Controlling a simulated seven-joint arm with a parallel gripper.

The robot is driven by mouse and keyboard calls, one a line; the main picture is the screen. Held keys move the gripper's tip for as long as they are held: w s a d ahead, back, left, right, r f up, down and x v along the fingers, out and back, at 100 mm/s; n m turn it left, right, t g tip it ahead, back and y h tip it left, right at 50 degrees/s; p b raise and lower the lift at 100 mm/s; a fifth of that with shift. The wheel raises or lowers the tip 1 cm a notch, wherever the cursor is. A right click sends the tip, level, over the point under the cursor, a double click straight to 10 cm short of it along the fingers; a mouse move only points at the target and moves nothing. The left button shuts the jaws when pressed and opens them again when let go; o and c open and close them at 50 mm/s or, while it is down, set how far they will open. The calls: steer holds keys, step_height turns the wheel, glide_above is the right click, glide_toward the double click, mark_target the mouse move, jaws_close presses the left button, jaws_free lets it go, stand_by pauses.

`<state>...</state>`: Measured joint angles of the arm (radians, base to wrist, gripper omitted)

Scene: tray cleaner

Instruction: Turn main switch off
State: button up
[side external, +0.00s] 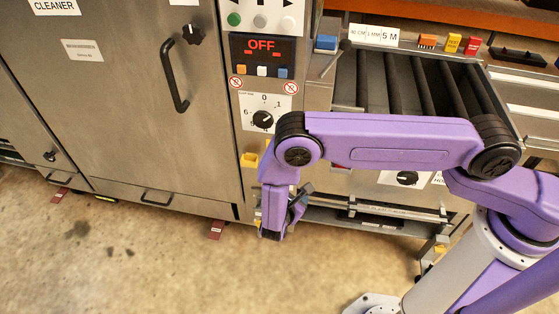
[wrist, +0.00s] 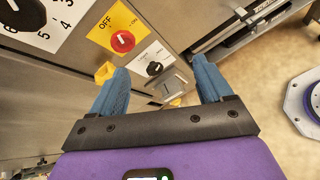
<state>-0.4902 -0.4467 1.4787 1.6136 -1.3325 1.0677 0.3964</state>
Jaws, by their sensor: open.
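The main switch appears to be the red knob (wrist: 123,41) on a yellow plate (wrist: 101,28) marked OFF, at the upper middle of the wrist view. Which way the knob points is too small to tell. In the side view my purple arm covers most of it. My gripper (wrist: 160,66) is open and empty. Its two blue fingers point at the machine front. The red knob lies above the left fingertip in the wrist view, apart from both fingers. In the side view my gripper (side external: 287,212) hangs low in front of the panel.
A black knob on a white plate (wrist: 154,69) shows between the fingers. A numbered dial (wrist: 28,15) is at upper left, and a yellow bracket (wrist: 104,72) is near the left finger. A display (side external: 262,54) reads OFF. The floor (side external: 130,255) is clear at lower left.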

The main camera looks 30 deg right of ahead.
steer(key=w+d+f+n+t, duration=0.1)
steer(key=w+d+f, duration=0.1)
steer(key=w, duration=0.5)
steer(key=w+d+f+n+t+y, duration=0.1)
steer(key=w+d+f+t, duration=0.1)
steer(key=w, duration=0.6)
steer(key=shift+d+f+n, duration=0.4)
steer(key=shift+d+f, duration=0.15)
steer(key=shift+d, duration=0.7)
steer(key=shift+w, duration=0.1)
steer(key=c, duration=1)
